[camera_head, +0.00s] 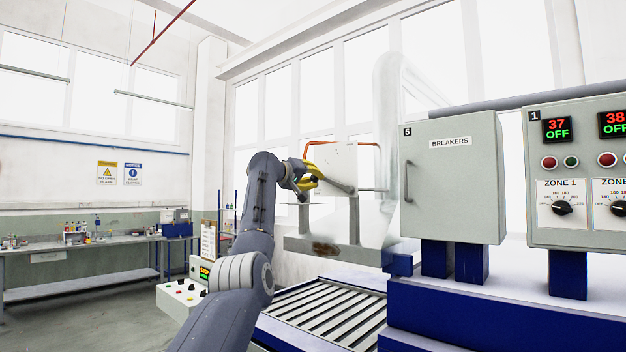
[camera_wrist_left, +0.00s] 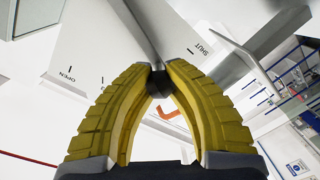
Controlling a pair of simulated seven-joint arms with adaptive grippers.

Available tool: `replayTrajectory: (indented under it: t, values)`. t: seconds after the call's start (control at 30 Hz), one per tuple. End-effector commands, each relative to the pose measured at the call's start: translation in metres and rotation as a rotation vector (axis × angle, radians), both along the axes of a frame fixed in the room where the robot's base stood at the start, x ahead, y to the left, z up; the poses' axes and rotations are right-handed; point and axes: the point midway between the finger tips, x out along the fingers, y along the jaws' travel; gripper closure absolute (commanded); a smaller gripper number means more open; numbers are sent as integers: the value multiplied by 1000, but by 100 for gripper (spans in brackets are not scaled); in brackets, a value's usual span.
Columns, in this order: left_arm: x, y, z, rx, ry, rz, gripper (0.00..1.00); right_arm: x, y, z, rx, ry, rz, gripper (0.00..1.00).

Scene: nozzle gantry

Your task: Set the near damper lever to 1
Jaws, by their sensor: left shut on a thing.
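The near damper lever shows in the head view as a grey bar (camera_head: 337,184) in front of a pale plate (camera_head: 340,158). In the left wrist view the lever's bar (camera_wrist_left: 143,38) runs down to a dark end. The plate (camera_wrist_left: 105,35) there carries tick marks and the words OPEN at left and SHUT at right, seen upside down. My left gripper (camera_head: 313,178) has yellow fingers, and in the left wrist view its tips (camera_wrist_left: 159,78) are shut on the lever's dark end. The numeral 1 cannot be made out. My right gripper is not in view.
A grey BREAKERS cabinet (camera_head: 450,180) and a zone control panel (camera_head: 580,175) stand to the right. A slatted roller bed (camera_head: 330,312) lies below. A small button console (camera_head: 182,298) stands left of my arm. An orange bar (camera_head: 368,145) shows behind the plate.

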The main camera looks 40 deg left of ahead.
Motion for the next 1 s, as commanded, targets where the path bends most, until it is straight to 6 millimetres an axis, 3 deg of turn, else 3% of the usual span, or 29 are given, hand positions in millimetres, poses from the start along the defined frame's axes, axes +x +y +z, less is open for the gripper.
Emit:
replayTrajectory:
  t: [0.1,0.13,0.43,0.77,1.0]
  values:
    - [1,-2,0,1,1,-2,100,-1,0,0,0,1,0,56]
    - [1,-2,0,1,0,-3,84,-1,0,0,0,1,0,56]
    - [0,-1,1,1,-1,-1,50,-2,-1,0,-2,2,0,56]
    - [-2,0,1,1,-2,-1,50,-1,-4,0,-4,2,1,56]
    - [-17,0,2,2,-3,0,50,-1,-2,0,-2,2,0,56]
